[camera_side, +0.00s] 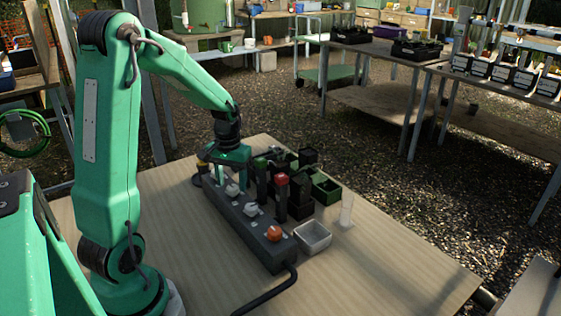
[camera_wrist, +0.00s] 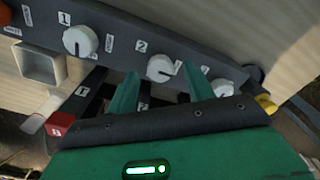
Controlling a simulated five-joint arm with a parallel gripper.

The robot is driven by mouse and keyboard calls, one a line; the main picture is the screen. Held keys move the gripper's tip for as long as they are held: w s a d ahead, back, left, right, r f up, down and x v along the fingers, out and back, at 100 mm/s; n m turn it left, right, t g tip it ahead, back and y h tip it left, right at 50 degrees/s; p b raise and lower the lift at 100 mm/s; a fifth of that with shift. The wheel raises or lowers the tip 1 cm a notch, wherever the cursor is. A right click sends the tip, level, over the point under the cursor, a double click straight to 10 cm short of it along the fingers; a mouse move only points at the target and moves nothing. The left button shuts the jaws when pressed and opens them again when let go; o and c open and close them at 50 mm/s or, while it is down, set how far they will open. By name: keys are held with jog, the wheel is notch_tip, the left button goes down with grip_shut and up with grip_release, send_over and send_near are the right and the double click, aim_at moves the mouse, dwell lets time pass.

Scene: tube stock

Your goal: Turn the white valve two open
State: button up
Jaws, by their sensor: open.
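The white valve two (camera_wrist: 160,67) is a round knob on a dark grey manifold (camera_wrist: 115,34), beside a printed "2". Its dark pointer mark is toward the right in the wrist view; the small labels around it are too small to read. The knob also shows in the side view (camera_side: 232,190), close to my gripper. My gripper (camera_wrist: 160,72) is open and points down at the manifold. In the wrist view its two green fingers lie left and right of valve two; I cannot tell whether they touch it. Nothing is between the fingers except the view of the knob.
White valve one (camera_wrist: 80,41) and another white knob (camera_wrist: 222,87) flank valve two. An orange knob (camera_side: 274,233) and a yellow part (camera_wrist: 266,103) sit at the ends. Dark and green pots (camera_side: 326,189), a red-topped post (camera_side: 281,180) and a white tray (camera_side: 313,237) stand close beside the manifold.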

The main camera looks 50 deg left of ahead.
aim_at(233, 189)
notch_tip(233, 189, up, 7)
jog(key=shift+f, duration=0.2)
dwell(0.5)
jog(key=shift+d+r, duration=0.35)
jog(key=shift+d, duration=0.1)
jog(key=s+d+r+m+t, duration=0.2)
jog(key=s+d+r+m, duration=0.1)
jog(key=d, duration=0.6)
jog(key=s+d+r+m+t, duration=0.3)
jog(key=s+d+r+m, duration=0.1)
jog(key=s+d, duration=0.3)
jog(key=shift+d+r+t, duration=0.3)
jog(key=shift+d+r, duration=0.05)
jog(key=shift+d, duration=0.65)
